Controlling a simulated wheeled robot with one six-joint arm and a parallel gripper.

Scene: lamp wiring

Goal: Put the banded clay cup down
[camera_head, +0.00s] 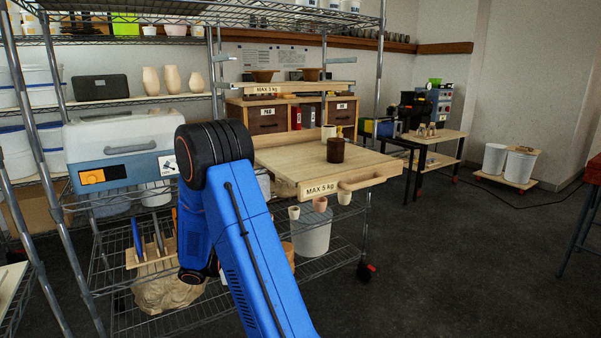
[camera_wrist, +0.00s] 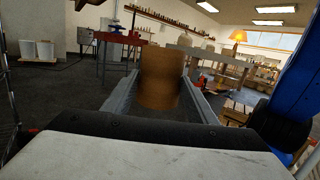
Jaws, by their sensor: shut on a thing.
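The banded clay cup (camera_wrist: 160,70) is brown, with a lighter upper part and a darker lower part, and stands up between my jaws in the wrist view. My gripper (camera_wrist: 160,94) is shut on it, one finger at each side. In the head view neither my gripper nor the held cup can be made out; my blue arm fills the middle foreground.
A wooden pull-out board (camera_head: 283,157) marked MAX 5 kg holds a dark brown cup (camera_head: 336,151) and a pale cup (camera_head: 328,132) behind it. Its left and front areas are bare. A grey-blue case (camera_head: 125,150) stands left. The wrist view shows a red table (camera_wrist: 108,48).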

